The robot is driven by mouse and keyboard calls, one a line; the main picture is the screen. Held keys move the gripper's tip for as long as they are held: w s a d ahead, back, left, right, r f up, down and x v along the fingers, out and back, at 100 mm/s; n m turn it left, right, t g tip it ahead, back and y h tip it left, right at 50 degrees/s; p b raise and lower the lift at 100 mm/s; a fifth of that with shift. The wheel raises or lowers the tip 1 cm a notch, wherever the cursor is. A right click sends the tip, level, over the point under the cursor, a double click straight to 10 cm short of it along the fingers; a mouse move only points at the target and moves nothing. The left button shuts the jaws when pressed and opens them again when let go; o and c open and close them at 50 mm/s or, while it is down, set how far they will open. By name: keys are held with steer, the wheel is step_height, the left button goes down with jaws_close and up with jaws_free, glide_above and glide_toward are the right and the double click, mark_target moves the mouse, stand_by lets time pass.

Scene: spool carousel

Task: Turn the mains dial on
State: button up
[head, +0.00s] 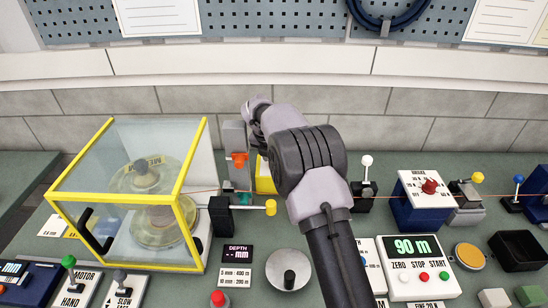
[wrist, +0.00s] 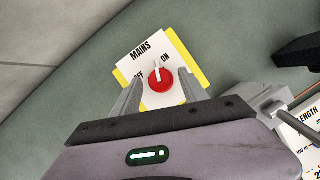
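The mains dial (wrist: 161,82) is a round red knob with a white pointer, on a white label plate (wrist: 141,53) with yellow edges. The label reads MAINS, with ON at the upper right and OFF, partly covered, at the left. The pointer stands roughly upward, towards the gap between the words and near ON. My gripper (wrist: 160,75) is open, one finger on each side of the dial; I cannot tell whether either touches it. In the head view my arm hides the dial, and only a yellow part of its plate (head: 264,178) shows.
A yellow-framed clear guard (head: 190,170) over a spool stands left of my arm. A blue box with a red knob (head: 428,186) and a counter reading 90 m (head: 416,248) stand right. A tiled wall (head: 400,115) rises behind the bench.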

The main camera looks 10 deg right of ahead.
steer(key=shift+r, duration=0.4)
step_height(320, 180, up, 3)
steer(key=shift+s+r+p, duration=0.15)
steer(key=shift+r+p, duration=0.05)
steer(key=shift+p, duration=0.85)
steer(key=s, duration=1.5)
steer(key=shift+s+r, duration=0.4)
